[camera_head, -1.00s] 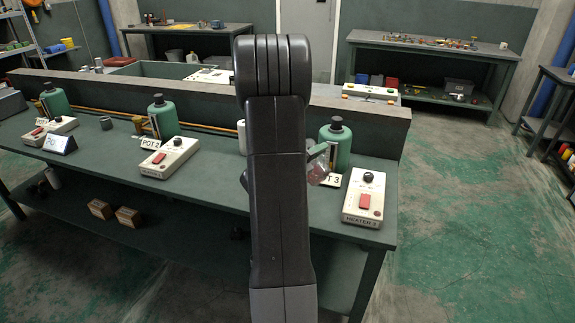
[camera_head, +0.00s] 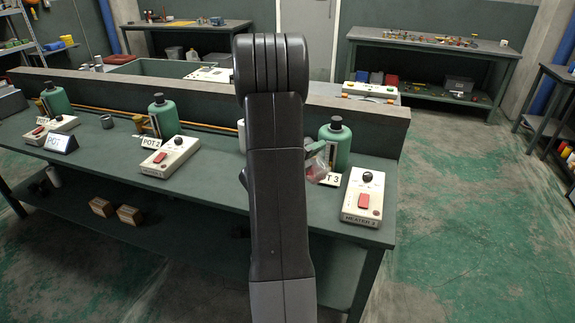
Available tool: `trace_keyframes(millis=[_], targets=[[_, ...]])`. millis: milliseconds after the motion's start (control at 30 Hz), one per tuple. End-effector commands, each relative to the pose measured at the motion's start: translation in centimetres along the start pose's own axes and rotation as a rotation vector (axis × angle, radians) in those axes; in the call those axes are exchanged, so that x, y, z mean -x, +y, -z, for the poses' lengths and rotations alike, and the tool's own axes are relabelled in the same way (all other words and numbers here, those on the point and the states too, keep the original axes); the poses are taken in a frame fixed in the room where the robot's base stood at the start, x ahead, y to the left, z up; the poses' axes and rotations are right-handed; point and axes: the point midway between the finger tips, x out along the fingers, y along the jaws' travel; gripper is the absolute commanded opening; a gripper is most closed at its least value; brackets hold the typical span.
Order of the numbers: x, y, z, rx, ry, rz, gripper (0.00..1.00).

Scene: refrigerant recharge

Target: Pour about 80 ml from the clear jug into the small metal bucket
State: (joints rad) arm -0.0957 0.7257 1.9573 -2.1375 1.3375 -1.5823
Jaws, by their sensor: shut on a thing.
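A clear, faintly reddish vessel (camera_head: 317,168), which looks like the clear jug, shows just right of my dark arm, in front of the green pot 3. It looks tilted, but my arm covers part of it, so its full outline and level cannot be read. My gripper is hidden behind my own arm, and its fingers do not show.
Green pots (camera_head: 57,101), (camera_head: 163,116), (camera_head: 336,142) stand along the bench (camera_head: 215,170), with heater boxes (camera_head: 168,157), (camera_head: 363,197) in front. A raised wall (camera_head: 375,122) runs behind them. Bare bench top lies between the pot 2 heater and my arm.

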Motion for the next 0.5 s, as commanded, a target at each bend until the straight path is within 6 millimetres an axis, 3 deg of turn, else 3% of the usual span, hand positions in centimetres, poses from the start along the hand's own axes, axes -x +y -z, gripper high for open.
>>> trace_keyframes(millis=[400,500], targets=[[0.0,-0.1,-0.4,0.017,-0.001,0.001,0.0],[0.0,0.8,0.6,-0.021,0.001,0.002,0.0]])
